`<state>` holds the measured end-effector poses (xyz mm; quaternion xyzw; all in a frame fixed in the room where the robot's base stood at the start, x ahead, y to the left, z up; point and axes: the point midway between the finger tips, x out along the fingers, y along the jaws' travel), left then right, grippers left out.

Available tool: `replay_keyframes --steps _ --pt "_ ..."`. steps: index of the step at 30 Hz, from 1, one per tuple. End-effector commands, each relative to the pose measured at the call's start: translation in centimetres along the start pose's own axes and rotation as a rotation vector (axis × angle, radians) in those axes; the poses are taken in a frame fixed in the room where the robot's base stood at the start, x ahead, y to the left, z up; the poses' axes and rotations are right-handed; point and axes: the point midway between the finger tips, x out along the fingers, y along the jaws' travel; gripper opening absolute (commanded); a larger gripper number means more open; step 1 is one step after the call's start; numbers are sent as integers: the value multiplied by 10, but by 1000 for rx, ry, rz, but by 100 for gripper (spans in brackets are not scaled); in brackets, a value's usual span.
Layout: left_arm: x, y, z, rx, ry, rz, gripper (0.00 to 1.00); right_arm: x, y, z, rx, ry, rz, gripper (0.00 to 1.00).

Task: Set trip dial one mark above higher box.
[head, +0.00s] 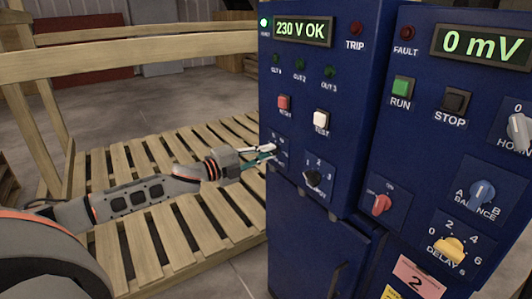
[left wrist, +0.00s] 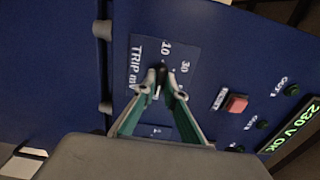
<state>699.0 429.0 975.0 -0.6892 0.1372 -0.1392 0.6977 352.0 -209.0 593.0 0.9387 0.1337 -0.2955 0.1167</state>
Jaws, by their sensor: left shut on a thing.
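The trip dial sits at the lower left of the left blue cabinet. Its dark plate (left wrist: 186,48) shows in the left wrist view with the words TRIP mV and marks 10 and 30. My left gripper (head: 270,152) reaches in from the left in the head view, its fingers at that plate. In the left wrist view the left gripper (left wrist: 162,86) is shut on the dial's knob. The fingers hide most of the knob, so its exact setting cannot be read. The mV display (head: 485,44) reads 0 mV. No boxes are recognisable in view. My right gripper is not in view.
The left cabinet has a display (head: 303,29) reading 230 V OK, a red button (head: 284,103), a white button (head: 321,119) and a black rotary knob (head: 312,177). The right cabinet carries a yellow delay knob (head: 449,249). A slatted wooden platform (head: 140,244) lies under my left arm.

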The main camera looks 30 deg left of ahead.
Motion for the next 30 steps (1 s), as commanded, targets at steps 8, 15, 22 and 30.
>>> replay_keyframes --steps 8,15,22,30 --pt "0 -2 1 6 -2 -2 0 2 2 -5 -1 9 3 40" --pt "0 -1 1 4 -2 -1 27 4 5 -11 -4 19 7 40" --pt "-1 0 0 3 -1 0 27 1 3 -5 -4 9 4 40" --pt "-18 2 0 0 -2 2 27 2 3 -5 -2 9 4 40"
